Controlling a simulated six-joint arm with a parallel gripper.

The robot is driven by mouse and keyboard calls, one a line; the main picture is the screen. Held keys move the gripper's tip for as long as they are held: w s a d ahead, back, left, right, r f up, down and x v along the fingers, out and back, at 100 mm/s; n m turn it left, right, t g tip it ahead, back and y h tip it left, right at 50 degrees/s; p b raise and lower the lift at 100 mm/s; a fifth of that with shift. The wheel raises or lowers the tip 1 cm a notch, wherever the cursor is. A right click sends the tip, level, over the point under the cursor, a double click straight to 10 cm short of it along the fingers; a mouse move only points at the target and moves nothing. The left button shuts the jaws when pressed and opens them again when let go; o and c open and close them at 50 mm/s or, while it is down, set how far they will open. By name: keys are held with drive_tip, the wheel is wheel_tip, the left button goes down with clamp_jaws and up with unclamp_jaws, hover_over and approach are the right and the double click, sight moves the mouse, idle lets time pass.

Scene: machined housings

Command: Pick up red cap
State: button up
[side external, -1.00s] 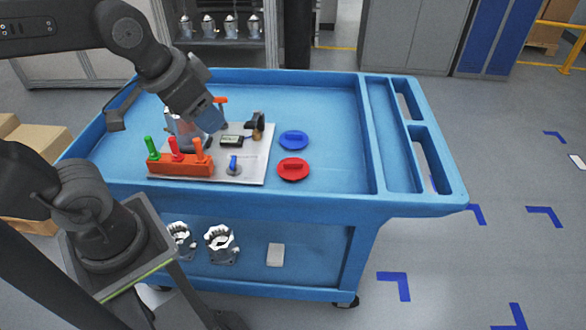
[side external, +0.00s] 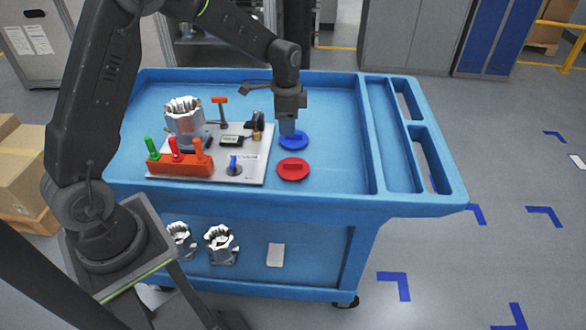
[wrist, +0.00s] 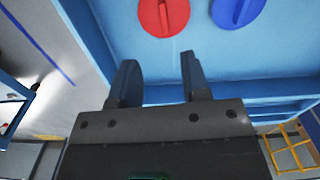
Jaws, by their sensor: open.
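The red cap (side external: 293,169) is a flat disc with a raised bar across its top. It lies on the blue cart top, right of the white fixture plate. The blue cap (side external: 294,141) lies just behind it. My gripper (side external: 288,128) points down above the blue cap in the side view, behind the red cap. In the wrist view my gripper (wrist: 158,75) is open with nothing between its fingers. The red cap (wrist: 163,14) is ahead of the fingertips there, cut by the top edge. The blue cap (wrist: 237,10) is to its right.
The white plate (side external: 255,172) carries a silver housing (side external: 184,122), an orange holder (side external: 180,165) with green, red and orange tools, and small fittings. The cart top (side external: 335,130) is clear right of the caps. A raised divider and slotted tray edge the right side.

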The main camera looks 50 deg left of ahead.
hover_over(289, 162)
drive_tip(key=f, duration=0.9)
drive_tip(key=shift+s, duration=0.2)
drive_tip(key=f, duration=0.5)
drive_tip(key=shift+w+f, duration=0.1)
drive_tip(key=shift+w, duration=0.15)
clamp_jaws()
